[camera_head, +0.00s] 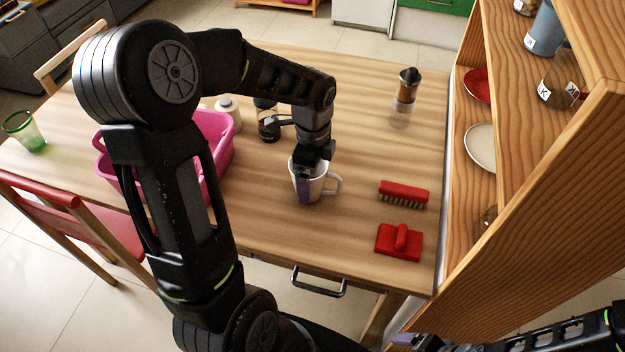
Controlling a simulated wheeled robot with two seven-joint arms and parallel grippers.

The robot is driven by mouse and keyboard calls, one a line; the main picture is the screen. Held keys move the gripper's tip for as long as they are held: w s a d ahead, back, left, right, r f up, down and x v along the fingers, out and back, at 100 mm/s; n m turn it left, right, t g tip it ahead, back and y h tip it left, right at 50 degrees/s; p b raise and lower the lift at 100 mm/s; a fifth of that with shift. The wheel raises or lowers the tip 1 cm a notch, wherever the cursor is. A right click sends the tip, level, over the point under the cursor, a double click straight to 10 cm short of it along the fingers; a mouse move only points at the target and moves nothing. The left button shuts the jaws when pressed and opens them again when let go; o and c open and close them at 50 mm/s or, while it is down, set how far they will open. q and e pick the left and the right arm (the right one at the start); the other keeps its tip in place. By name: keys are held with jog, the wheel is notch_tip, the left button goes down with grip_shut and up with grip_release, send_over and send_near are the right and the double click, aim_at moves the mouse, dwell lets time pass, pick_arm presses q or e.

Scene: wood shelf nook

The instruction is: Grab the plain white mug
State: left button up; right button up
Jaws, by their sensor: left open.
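The plain white mug (316,188) stands upright on the wooden table (350,120), its handle pointing right. My left gripper (306,180) comes down over the mug from above and is open. One finger shows in front of the mug's near left side; the other finger is hidden, so I cannot tell whether it is inside the mug. The mug's rim is partly covered by the gripper. Part of my right arm shows at the bottom right, with its gripper (405,340) only partly in view at the lower edge.
A pink basin (222,135) stands left, partly behind my left arm. A glass jar (268,128) is behind the mug. A brown-topped grinder (406,88) stands farther back. A wooden shelf (540,200) borders the right.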

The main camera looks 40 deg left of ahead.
dwell(0.4)
pick_arm(q)
jog(key=c, duration=1.9)
jog(key=shift+r, duration=0.1)
notch_tip(320, 180, up, 10)
